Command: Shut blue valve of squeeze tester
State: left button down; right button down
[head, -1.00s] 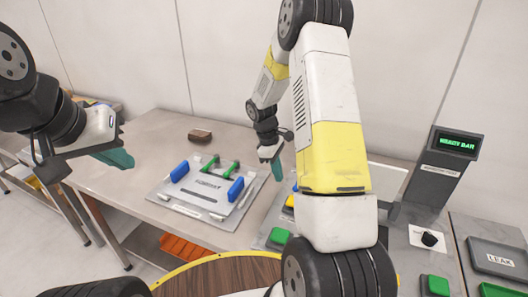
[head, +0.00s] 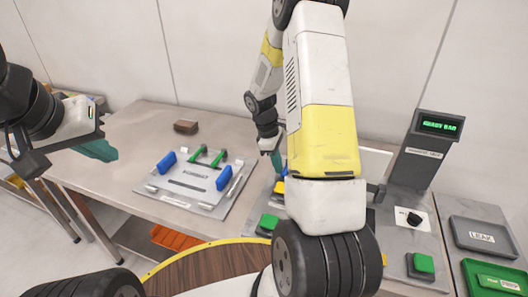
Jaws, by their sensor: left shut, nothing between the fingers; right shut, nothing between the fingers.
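The squeeze tester seems to be the unit in the middle right, mostly behind my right arm. It shows a green button (head: 268,222) and a yellow part (head: 279,187). A small blue bit (head: 284,170) just above the yellow part may be the blue valve; my arm hides most of it and I cannot tell its position. My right gripper (head: 276,160), with teal fingers, is shut and empty, pointing down close to this blue bit; I cannot tell if they touch. My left gripper (head: 100,151) is shut and empty over the left part of the table.
A grey plate (head: 160,196) with two blue blocks (head: 224,178) and green handles (head: 197,153) lies on the table. A brown block (head: 186,127) sits behind it. A display post (head: 425,150), a black knob (head: 414,219) and a LEAK tray (head: 482,236) are at right.

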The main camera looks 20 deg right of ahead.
jog(key=shift+s+d+n, duration=0.15)
jog(key=shift+s+n, duration=0.15)
jog(key=shift+n, duration=0.2)
jog(key=n, duration=0.1)
jog(key=s+d+n+t, duration=0.1)
jog(key=n, duration=0.1)
jog(key=shift+s, duration=0.15)
jog(key=n, duration=0.1)
jog(key=d+n, duration=0.1)
jog(key=shift+s+n+t, duration=0.4)
jog(key=n, duration=0.1)
jog(key=d+n, duration=0.1)
jog(key=shift+s+d+n+t, duration=0.2)
jog(key=shift+s+n+t, duration=0.1)
jog(key=shift+n, duration=0.1)
jog(key=n, duration=0.1)
jog(key=d+n, duration=0.1)
jog(key=shift+s+d+n+t, duration=0.1)
jog(key=shift+d+n+t, duration=0.1)
jog(key=shift+n+t, duration=0.1)
jog(key=d+n, duration=0.1)
jog(key=n, duration=0.1)
jog(key=shift+d+n+t, duration=0.15)
jog(key=shift+n+t, duration=0.15)
jog(key=shift+w+d+n+y, duration=0.3)
jog(key=shift+d+n, duration=0.15)
jog(key=shift+n, duration=0.55)
jog(key=shift+d, duration=0.15)
jog(key=shift+w+d, duration=0.1)
jog(key=shift+d, duration=0.05)
